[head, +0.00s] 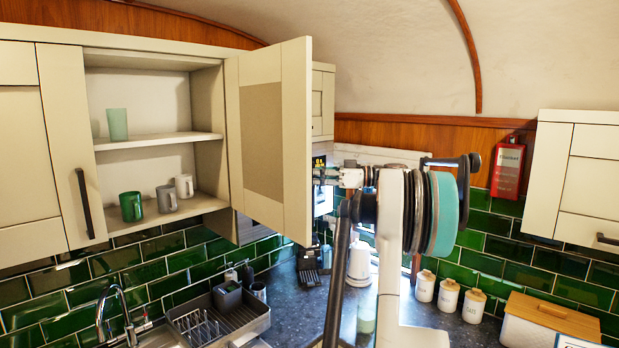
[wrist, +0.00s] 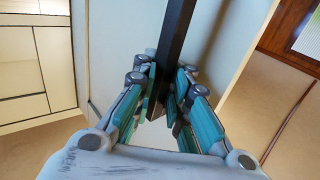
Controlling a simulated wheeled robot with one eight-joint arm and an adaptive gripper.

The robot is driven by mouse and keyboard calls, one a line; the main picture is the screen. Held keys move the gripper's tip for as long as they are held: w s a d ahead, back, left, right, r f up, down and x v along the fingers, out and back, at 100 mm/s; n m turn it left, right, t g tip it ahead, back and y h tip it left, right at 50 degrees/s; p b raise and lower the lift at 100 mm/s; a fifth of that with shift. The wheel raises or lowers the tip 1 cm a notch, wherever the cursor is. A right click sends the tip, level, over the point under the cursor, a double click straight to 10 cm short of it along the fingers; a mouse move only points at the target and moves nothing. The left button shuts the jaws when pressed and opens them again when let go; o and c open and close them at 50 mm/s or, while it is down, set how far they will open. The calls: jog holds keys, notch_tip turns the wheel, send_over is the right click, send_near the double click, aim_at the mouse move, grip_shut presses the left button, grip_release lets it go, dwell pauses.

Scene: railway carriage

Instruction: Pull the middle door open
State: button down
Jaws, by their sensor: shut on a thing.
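The middle door (head: 268,130) of the cream wall cabinet stands swung well open, its inner side with a brown panel facing the head camera. In the wrist view my gripper (wrist: 172,100) is shut on the dark bar handle (wrist: 176,45) of the door (wrist: 120,50), with teal finger pads on both sides of it. In the head view the handle and my fingertips are hidden behind the door. The open cabinet (head: 150,138) shows a glass on the upper shelf and mugs on the lower one.
A closed left door (head: 70,130) with a dark handle adjoins the opening. Below are a tap (head: 108,315), a dish rack (head: 215,325) and a dark counter. White canisters (head: 448,295) and a bread box (head: 545,320) stand at right. A red box (head: 508,168) hangs by another wall cabinet (head: 575,185).

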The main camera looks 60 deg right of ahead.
jog(key=c, duration=1.9)
grip_release()
jog(key=shift+s, duration=0.15)
jog(key=v, duration=1.2)
